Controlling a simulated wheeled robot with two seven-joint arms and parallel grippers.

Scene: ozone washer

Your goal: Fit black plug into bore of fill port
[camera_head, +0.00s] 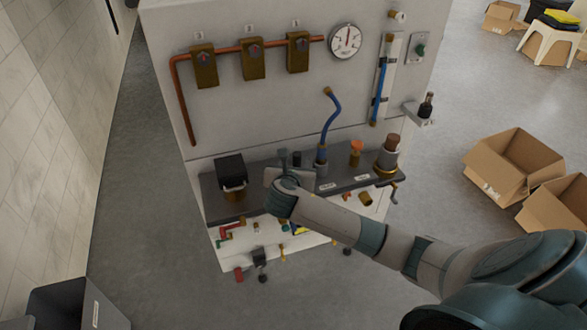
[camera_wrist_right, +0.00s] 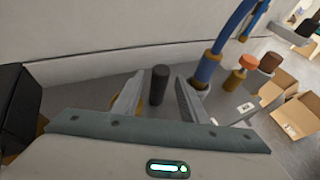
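A black upright cylinder, which looks like the black plug (camera_head: 297,159), stands on the dark shelf of the washer panel. In the right wrist view the plug (camera_wrist_right: 158,85) shows beyond and between my two finger pads, with a gap on each side. My right gripper (camera_head: 284,158) is open and empty at the shelf, just left of the plug in the head view; its fingers (camera_wrist_right: 157,100) point toward the plug. The plug's lower end is partly hidden. I cannot tell which fitting is the fill port. My left gripper is not in view.
The shelf (camera_head: 340,183) also holds a black box-topped fitting (camera_head: 230,172), a blue hose (camera_head: 331,115), an orange-capped fitting (camera_head: 356,150) and a brass fitting with a brown top (camera_head: 388,158). Coloured pipes and valves sit below. Open cardboard boxes (camera_head: 513,165) lie at right.

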